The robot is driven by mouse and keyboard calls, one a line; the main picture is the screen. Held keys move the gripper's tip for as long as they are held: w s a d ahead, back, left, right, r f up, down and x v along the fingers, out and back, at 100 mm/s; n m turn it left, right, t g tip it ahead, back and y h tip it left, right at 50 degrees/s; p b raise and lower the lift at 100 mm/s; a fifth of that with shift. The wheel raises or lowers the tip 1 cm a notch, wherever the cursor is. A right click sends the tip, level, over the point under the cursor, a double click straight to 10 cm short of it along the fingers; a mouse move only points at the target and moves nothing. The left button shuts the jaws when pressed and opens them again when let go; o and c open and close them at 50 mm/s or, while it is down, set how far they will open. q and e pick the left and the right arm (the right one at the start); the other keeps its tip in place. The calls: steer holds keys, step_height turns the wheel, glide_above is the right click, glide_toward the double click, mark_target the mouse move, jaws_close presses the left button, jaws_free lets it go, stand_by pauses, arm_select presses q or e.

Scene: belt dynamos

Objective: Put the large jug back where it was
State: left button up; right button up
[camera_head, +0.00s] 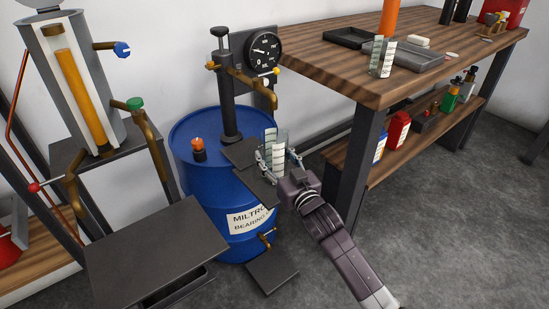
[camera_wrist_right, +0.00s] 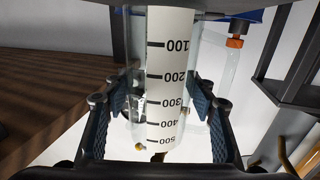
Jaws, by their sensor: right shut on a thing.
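The large jug (camera_head: 271,143) is clear with a white graduated strip. It is upright beside the blue drum's pump, over a dark plate (camera_head: 259,190); I cannot tell whether it touches the plate. My right gripper (camera_head: 277,161) is shut on it. In the right wrist view the jug (camera_wrist_right: 168,85) is between the blue finger pads, with its scale marked 100 to 500. A second graduated jug (camera_head: 382,57) stands on the wooden workbench (camera_head: 340,72). My left gripper is not in view.
A dark side table (camera_head: 155,250) is at the left. The bench also holds grey trays (camera_head: 412,63). Its lower shelf holds red bottles (camera_head: 396,131). Floor at the right is clear.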

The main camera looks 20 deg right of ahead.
stand_by(0.3)
steer(key=o, duration=1.3)
steer(key=shift+f, duration=0.2)
steer(key=shift+c, duration=0.2)
steer(key=o, duration=0.4)
steer(key=shift+r, duration=0.1)
